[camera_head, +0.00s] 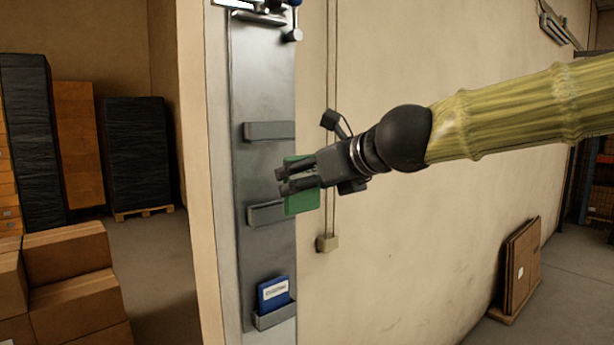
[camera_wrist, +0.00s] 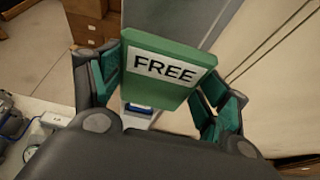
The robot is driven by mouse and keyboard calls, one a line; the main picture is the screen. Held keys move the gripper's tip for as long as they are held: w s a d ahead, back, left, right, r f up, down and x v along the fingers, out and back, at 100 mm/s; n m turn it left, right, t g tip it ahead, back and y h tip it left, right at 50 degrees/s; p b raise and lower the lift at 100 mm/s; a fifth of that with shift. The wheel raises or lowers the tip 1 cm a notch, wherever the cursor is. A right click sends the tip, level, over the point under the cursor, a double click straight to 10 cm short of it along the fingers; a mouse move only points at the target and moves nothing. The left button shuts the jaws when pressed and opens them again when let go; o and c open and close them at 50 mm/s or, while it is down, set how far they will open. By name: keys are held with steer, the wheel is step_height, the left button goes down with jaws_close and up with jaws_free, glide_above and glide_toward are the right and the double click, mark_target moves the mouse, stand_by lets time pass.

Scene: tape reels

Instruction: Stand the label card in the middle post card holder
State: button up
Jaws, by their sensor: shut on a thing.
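The label card (camera_head: 303,202) is green. In the wrist view the card (camera_wrist: 165,88) shows a white strip reading "FREE". My gripper (camera_head: 281,181) is shut on it, with one finger at each side edge; the gripper (camera_wrist: 160,95) also shows in the wrist view. The middle post card holder (camera_head: 265,214) is a shallow grey pocket on the metal post. In the head view the card's lower part overlaps the holder's right end. I cannot tell whether its lower edge is inside the pocket or in front of it.
Another grey holder (camera_head: 268,131) sits higher on the post and looks empty. A lower holder (camera_head: 275,317) holds a blue card (camera_head: 273,292). A cord with a small box (camera_head: 327,243) hangs on the wall right of the post. Cartons (camera_head: 68,255) stand at left.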

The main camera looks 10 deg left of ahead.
mark_target(266, 173)
steer(key=shift+a+r, duration=0.15)
steer(key=shift+w+a+f, duration=0.2)
steer(key=shift+w+a, duration=3.65)
steer(key=shift+f+b, duration=1.65)
steer(key=shift+f, duration=0.2)
steer(key=o, duration=1.1)
steer(key=shift+s+d, duration=0.1)
steer(key=shift+d, duration=0.05)
steer(key=v, duration=1.1)
steer(key=shift+s+d+r, duration=0.15)
steer(key=shift+s+d, duration=0.1)
